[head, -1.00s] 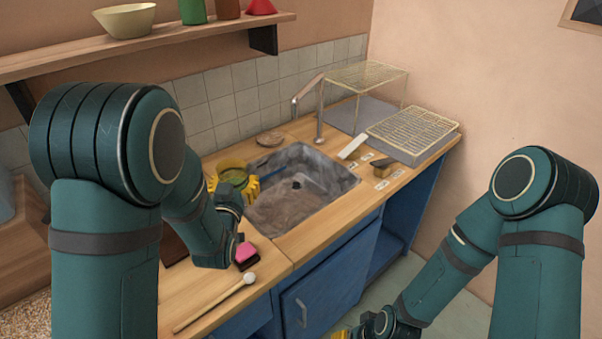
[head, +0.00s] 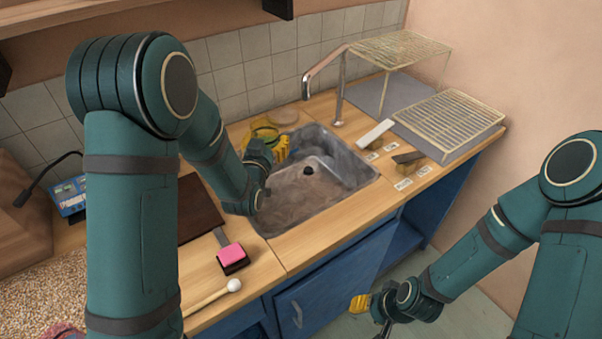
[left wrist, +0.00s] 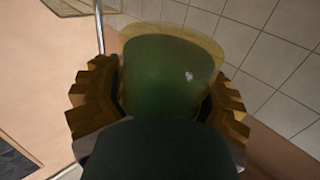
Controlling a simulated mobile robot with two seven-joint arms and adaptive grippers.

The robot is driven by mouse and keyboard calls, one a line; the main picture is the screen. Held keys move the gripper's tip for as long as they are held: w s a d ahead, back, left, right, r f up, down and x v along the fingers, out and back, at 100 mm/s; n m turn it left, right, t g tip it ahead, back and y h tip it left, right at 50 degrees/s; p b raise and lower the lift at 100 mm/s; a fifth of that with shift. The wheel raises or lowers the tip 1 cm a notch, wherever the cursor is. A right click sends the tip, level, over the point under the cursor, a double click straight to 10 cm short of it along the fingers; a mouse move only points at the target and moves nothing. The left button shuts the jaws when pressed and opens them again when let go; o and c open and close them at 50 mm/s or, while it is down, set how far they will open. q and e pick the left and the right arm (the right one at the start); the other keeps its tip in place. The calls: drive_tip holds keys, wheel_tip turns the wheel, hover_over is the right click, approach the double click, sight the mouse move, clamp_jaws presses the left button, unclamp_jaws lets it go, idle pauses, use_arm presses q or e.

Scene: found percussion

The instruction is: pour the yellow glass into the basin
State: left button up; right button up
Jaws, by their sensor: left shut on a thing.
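The yellow glass (head: 264,131) is at the back left corner of the grey basin (head: 290,205) in the head view, partly hidden by my left gripper (head: 272,149). In the left wrist view the glass (left wrist: 172,72) is see-through yellow with a dark green look inside. It sits between the two ridged yellow fingers of my left gripper (left wrist: 160,105), which is shut on it. I cannot tell its exact tilt or whether anything is flowing out. The visible basin floor is bare around the dark drain. My right gripper (head: 364,303) is low at the bottom, away from the counter; its jaws are unclear.
A tap (head: 338,85) stands behind the basin, and a wire rack (head: 450,122) is to its right. A white block (head: 376,133) and a dark block (head: 408,157) lie right of the basin. A pink-topped block (head: 232,256) and a white-headed mallet (head: 233,286) lie at front left.

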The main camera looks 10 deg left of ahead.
use_arm(q)
drive_tip(key=w+a+f+b, duration=0.2)
drive_tip(key=a, duration=0.3)
drive_tip(key=shift+w+f+y, duration=0.2)
drive_tip(key=shift+f+y, duration=0.1)
drive_tip(key=shift+f, duration=0.1)
drive_tip(key=d+m, duration=0.1)
drive_tip(key=m, duration=0.1)
drive_tip(key=d+m+p, duration=0.1)
drive_tip(key=m, duration=0.1)
drive_tip(key=d+m, duration=0.1)
drive_tip(key=m, duration=0.2)
drive_tip(key=shift+w+d+g+p, duration=0.3)
idle(0.8)
drive_tip(key=shift+d+f+m+y+p, duration=0.2)
drive_tip(key=shift+m+y+p, duration=0.1)
drive_tip(key=shift+m+p, duration=0.3)
